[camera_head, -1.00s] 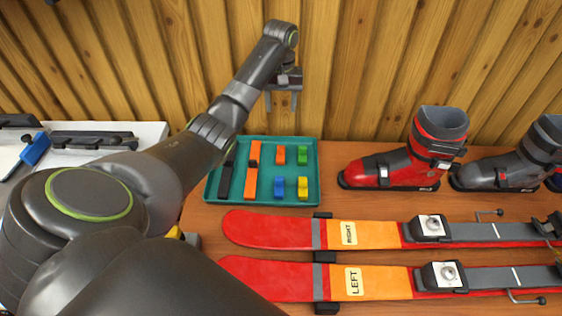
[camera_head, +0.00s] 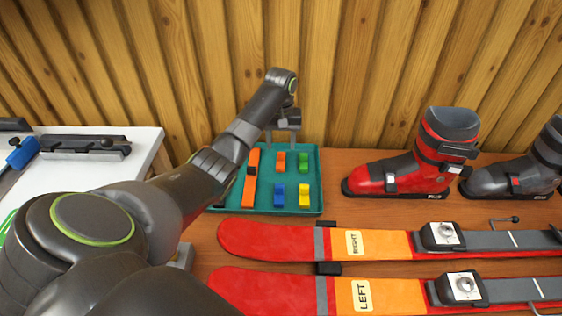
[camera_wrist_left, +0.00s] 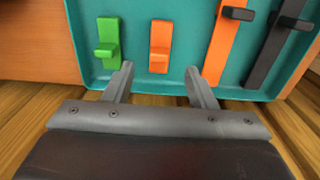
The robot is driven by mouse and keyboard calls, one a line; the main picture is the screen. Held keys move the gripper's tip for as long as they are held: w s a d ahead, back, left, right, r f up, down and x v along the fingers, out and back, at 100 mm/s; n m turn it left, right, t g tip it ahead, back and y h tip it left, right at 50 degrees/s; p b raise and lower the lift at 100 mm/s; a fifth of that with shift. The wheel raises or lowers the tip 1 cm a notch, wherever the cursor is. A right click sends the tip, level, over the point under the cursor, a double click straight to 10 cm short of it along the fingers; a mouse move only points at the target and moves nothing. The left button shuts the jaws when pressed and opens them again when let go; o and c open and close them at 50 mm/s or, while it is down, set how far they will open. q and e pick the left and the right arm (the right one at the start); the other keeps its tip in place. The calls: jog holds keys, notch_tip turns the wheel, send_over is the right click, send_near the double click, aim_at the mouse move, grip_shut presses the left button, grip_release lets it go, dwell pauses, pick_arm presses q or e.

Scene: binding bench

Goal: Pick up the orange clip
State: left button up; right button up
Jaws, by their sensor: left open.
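The orange clip (camera_head: 281,161) is a small block in the back row of the teal tray (camera_head: 313,208). It lies between the green clip (camera_head: 303,162) and the long orange strap (camera_head: 251,180). My left gripper (camera_head: 281,143) is open and empty at the tray's back edge, just behind the orange clip. In the left wrist view, the orange clip (camera_wrist_left: 160,46) shows beyond and between the spread fingertips (camera_wrist_left: 160,69), apart from them. My right gripper is not in view.
A blue clip (camera_head: 279,194) and a yellow clip (camera_head: 304,196) lie in the tray's front row. A black strap (camera_wrist_left: 275,50) lies beside the orange strap. A red ski boot (camera_head: 410,172) stands to the right, and skis (camera_head: 270,240) lie in front.

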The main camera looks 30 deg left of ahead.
aim_at(281, 153)
pick_arm(q)
notch_tip(281, 153, down, 6)
jog(key=shift+s+d+r, duration=0.15)
jog(key=shift+r, duration=0.05)
jog(key=shift+c, duration=0.3)
jog(key=c, duration=1)
jog(key=shift+r, duration=0.15)
notch_tip(281, 153, up, 10)
jog(key=shift+f+p, duration=0.1)
jog(key=shift+p, duration=0.2)
